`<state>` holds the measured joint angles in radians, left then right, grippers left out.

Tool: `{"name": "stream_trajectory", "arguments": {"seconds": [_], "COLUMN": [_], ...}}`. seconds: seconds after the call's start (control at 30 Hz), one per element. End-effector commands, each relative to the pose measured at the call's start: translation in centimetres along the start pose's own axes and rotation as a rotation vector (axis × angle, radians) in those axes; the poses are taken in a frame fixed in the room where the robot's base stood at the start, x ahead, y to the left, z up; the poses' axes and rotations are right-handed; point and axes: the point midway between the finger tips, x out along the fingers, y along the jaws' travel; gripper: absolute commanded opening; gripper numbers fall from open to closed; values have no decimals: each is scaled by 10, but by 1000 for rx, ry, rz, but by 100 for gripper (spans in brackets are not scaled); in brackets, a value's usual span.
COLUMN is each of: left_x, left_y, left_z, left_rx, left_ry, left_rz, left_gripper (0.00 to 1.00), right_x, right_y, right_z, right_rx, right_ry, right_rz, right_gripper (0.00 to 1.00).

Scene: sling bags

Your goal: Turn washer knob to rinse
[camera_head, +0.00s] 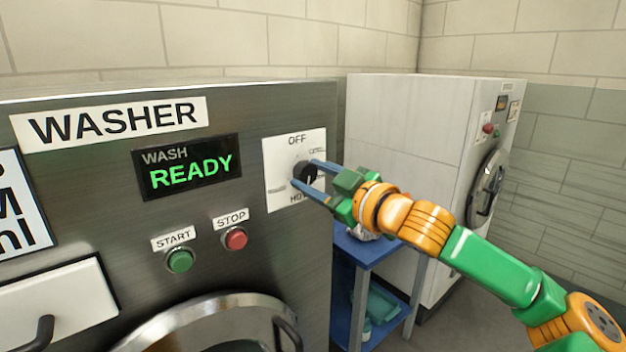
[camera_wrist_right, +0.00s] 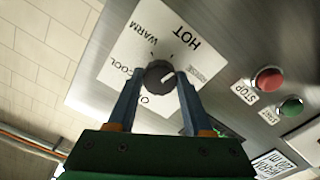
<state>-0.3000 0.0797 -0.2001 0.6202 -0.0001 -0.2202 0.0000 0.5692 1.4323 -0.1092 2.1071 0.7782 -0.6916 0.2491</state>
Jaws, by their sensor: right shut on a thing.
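The black washer knob (camera_head: 302,174) sits on a white dial plate (camera_head: 282,199) at the right of the steel washer front (camera_head: 250,110). In the wrist view the knob (camera_wrist_right: 158,75) has a white pointer line slanting up and right, roughly toward the side with HOT and a faint grey label. OFF, COOL and WARM are also printed around it; the grey label is too small to read. My right gripper (camera_head: 307,173) is shut on the knob, one blue finger on each side. The display (camera_head: 188,168) reads WASH READY. My left gripper is out of view.
A green START button (camera_head: 179,261) and a red STOP button (camera_head: 236,239) sit below the display. The round door (camera_head: 215,325) has a handle beneath the knob. A blue shelf cart (camera_head: 366,250) and a white machine (camera_head: 405,120) stand to the right.

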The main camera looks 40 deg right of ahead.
Motion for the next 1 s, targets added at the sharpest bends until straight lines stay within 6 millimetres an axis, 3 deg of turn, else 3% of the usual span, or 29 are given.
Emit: {"name": "stream_trajectory", "arguments": {"seconds": [0.6,1.0], "left_x": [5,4], "left_y": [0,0], "left_z": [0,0], "left_rx": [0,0], "left_ry": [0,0], "left_rz": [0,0], "left_gripper": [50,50], "right_x": [0,0], "right_y": [-2,-2], "right_z": [0,0], "right_rx": [562,780], "right_ry": [-1,-2], "right_rz": [-2,-2], "right_gripper": [0,0]}}
